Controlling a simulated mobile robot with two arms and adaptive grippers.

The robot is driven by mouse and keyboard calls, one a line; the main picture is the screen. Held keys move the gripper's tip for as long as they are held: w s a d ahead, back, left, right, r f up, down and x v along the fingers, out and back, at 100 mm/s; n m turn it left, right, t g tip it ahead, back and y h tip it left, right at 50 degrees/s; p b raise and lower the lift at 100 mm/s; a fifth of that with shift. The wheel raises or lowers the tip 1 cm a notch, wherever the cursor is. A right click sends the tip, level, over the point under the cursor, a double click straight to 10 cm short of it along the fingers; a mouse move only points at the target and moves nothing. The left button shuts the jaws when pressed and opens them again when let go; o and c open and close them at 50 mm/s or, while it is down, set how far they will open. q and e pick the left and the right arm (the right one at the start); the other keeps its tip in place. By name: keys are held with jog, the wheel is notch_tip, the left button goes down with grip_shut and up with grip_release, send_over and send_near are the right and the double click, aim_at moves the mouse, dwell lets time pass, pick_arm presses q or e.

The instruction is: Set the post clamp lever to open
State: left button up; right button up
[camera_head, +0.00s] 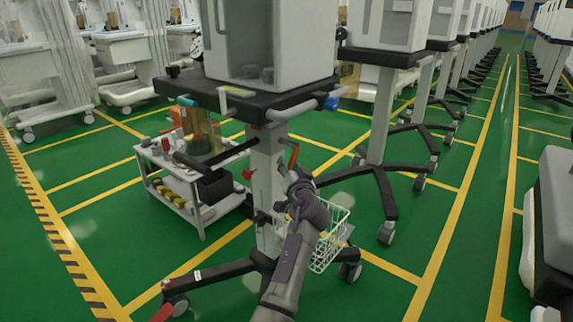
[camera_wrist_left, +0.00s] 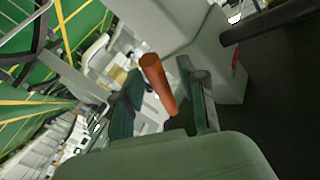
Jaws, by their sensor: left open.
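The post clamp lever, an orange-red handle (camera_head: 293,156), sticks out from the right side of the grey post (camera_head: 266,172) of the nearest cart. In the left wrist view the lever (camera_wrist_left: 158,82) stands tilted between the two fingers. My left gripper (camera_head: 298,182) is at the post, just below the lever in the head view. Its fingers (camera_wrist_left: 158,95) are open, one on each side of the lever, with gaps visible. The lever's lower end is partly hidden near the palm. My right gripper is not in view.
A white wire basket (camera_head: 330,240) hangs right beside my left wrist. The cart's dark shelf (camera_head: 240,95) is above the gripper. A low white trolley (camera_head: 190,190) with several items stands left of the post. More carts line the right; green floor is free in front.

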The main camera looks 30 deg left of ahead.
pick_arm(q)
grip_shut()
jog(key=shift+r, duration=0.1)
dwell(0.4)
